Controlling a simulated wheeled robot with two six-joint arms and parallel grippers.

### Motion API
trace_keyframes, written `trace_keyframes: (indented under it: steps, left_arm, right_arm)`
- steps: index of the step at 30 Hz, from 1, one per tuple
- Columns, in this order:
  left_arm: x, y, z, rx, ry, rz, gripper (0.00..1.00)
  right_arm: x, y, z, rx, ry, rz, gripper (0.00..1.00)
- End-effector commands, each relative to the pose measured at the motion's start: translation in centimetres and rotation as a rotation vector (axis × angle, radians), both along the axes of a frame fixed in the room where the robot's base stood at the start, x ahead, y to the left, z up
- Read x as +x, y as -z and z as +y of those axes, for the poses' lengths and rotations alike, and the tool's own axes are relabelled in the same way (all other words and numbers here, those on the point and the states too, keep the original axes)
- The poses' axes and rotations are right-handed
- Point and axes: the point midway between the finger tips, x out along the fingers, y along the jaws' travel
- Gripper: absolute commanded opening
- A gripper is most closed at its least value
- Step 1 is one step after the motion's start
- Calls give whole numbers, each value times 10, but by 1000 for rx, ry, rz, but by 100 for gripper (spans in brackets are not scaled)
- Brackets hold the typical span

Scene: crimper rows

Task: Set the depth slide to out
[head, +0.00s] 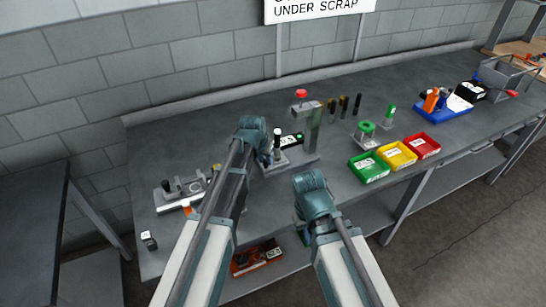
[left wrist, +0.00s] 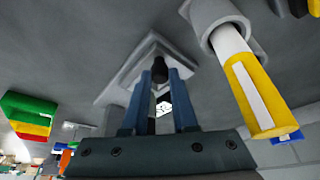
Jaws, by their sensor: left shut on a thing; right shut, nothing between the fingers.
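In the left wrist view my left gripper (left wrist: 158,76) is shut on a small black knob (left wrist: 160,68). The knob stands over a light grey stepped plate (left wrist: 125,75), which I take to be part of the depth slide fixture. Its slide position is hidden behind the fingers. In the head view my left arm reaches over the bench, near a grey-based fixture (head: 289,162) with an upright black-topped post (head: 277,139); the fingers are hard to make out there. My right gripper (head: 302,229) is shut and empty at the bench's front, its fingers mostly hidden by the arm.
A yellow-and-white cylinder (left wrist: 250,95) in a grey sleeve is close beside the left fingers. Another fixture (head: 175,196) stands at the left. Green (head: 370,176), yellow (head: 397,163) and red (head: 424,153) bins line the front right. A red-topped box (head: 303,107) stands behind.

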Motion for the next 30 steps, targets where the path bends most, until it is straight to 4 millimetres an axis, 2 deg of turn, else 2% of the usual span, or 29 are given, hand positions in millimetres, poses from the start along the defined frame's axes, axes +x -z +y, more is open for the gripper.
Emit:
trace_keyframes:
  steps: [10,11,15,25,30]
  left_arm:
    - [-3,1,5,7,-1,4,0]
    - [-3,1,6,8,-2,5,30]
    - [-3,1,5,7,-1,4,55]
    - [-2,0,3,4,0,2,57]
    - [-4,-7,4,3,-1,2,57]
  right_arm:
    - [0,0,0,0,0,0,0]
    - [0,0,0,0,0,0,0]
    - [0,0,0,0,0,0,0]
    - [0,-1,0,0,0,0,0]
    - [0,-7,0,0,0,0,0]
